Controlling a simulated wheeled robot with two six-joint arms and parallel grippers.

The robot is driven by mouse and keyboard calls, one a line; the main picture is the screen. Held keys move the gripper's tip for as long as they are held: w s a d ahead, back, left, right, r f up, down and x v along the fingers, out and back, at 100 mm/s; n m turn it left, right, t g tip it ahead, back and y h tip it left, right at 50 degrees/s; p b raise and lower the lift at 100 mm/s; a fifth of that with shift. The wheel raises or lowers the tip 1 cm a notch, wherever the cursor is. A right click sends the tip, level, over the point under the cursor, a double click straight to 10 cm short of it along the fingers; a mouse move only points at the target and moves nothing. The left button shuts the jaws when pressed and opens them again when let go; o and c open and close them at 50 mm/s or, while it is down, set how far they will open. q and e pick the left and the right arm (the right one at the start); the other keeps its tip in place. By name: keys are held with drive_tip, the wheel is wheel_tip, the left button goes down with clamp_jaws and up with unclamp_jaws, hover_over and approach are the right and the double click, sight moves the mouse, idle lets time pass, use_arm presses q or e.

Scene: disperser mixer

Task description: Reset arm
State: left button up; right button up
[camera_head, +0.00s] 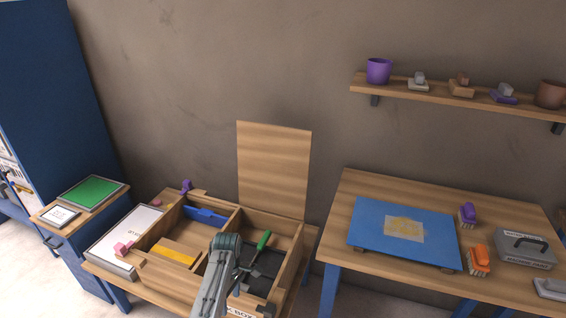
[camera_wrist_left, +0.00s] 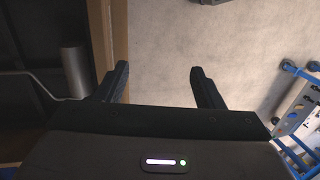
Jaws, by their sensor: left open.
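My left arm rises from the bottom of the head view, and my left gripper (camera_head: 243,282) is over the front right part of an open wooden box (camera_head: 225,224). In the left wrist view the gripper's two black fingers (camera_wrist_left: 160,75) are spread apart with nothing between them. Pale floor shows past the fingertips, with a wooden edge and a grey metal cylinder (camera_wrist_left: 74,70) to the left. My right gripper is in neither view.
The box's lid (camera_head: 274,168) stands upright. Inside are a blue piece (camera_head: 205,215), a yellow piece (camera_head: 173,251) and a green-handled tool (camera_head: 263,240). A blue-framed object (camera_wrist_left: 300,120) shows in the wrist view.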

use_arm(q)
drive_tip(key=s+a+f+m+t, duration=0.1)
drive_tip(key=s+a+f+m, duration=0.3)
drive_tip(key=s+f, duration=0.95)
drive_tip(key=s+a+f+m+t, duration=0.1)
drive_tip(key=s+a+f+m, duration=0.25)
drive_tip(key=s+f, duration=0.95)
drive_tip(key=s+a+f+m, duration=0.2)
drive_tip(key=s+f, duration=0.2)
drive_tip(key=s, duration=0.4)
drive_tip(key=s+a+f+m+t, duration=0.1)
drive_tip(key=s+a+f+m, duration=0.1)
drive_tip(key=s, duration=0.7)
drive_tip(key=s+a+f+m+t, duration=0.1)
drive_tip(key=s+a+f+m, duration=0.2)
drive_tip(key=s+f, duration=0.2)
drive_tip(key=s, duration=0.3)
drive_tip(key=shift+s+a+f, duration=0.35)
drive_tip(key=shift+f, duration=0.05)
